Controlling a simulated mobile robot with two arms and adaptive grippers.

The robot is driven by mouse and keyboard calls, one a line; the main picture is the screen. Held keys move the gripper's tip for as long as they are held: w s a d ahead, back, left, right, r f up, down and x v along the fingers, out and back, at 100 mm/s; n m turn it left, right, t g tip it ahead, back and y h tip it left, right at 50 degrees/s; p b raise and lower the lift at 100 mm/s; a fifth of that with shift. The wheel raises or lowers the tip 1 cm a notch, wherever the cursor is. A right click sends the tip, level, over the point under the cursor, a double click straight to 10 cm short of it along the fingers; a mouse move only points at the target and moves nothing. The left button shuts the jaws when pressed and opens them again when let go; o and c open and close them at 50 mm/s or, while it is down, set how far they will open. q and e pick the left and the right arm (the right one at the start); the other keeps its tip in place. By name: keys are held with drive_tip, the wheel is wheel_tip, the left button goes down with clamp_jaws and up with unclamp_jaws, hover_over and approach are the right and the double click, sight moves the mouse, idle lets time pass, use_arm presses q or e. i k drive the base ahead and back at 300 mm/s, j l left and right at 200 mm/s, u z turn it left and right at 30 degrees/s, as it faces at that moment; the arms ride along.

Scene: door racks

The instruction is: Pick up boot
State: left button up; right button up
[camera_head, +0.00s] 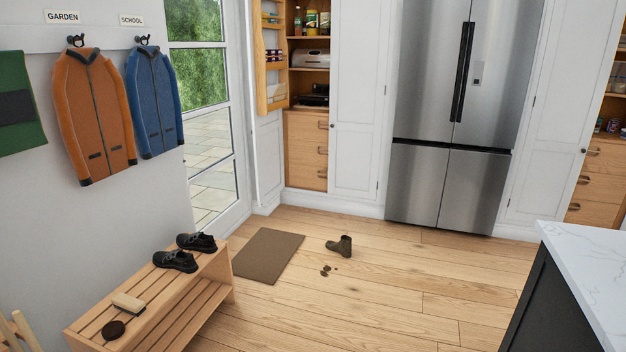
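One dark olive-brown boot (341,246) stands on the wooden floor, just right of the brown doormat (268,255). It appears upright. Several small dark clumps (328,270) lie on the floor just in front of it. No second boot shows in this view. Neither of my grippers is in the picture, so nothing is seen touching the boot.
A slatted wooden bench (205,295) at lower left holds black shoes (187,252), a brush (128,303) and a dark round item (114,329). A marble-topped island (590,262) blocks the lower right. The fridge (455,110) stands behind. The middle floor is clear.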

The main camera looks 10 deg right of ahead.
sight(343, 248)
drive_tip(key=i+l+z, duration=0.25)
drive_tip(key=i+z, duration=0.15)
drive_tip(key=i, duration=0.55)
drive_tip(key=i+z, duration=0.45)
drive_tip(key=i, duration=0.45)
drive_tip(key=i+u, duration=0.2)
drive_tip(key=i, duration=0.45)
drive_tip(key=i+u, duration=0.15)
drive_tip(key=i, duration=0.5)
drive_tip(key=i+l+u, duration=0.2)
drive_tip(key=i, duration=0.4)
drive_tip(key=i+j, duration=0.05)
drive_tip(key=j, duration=0.05)
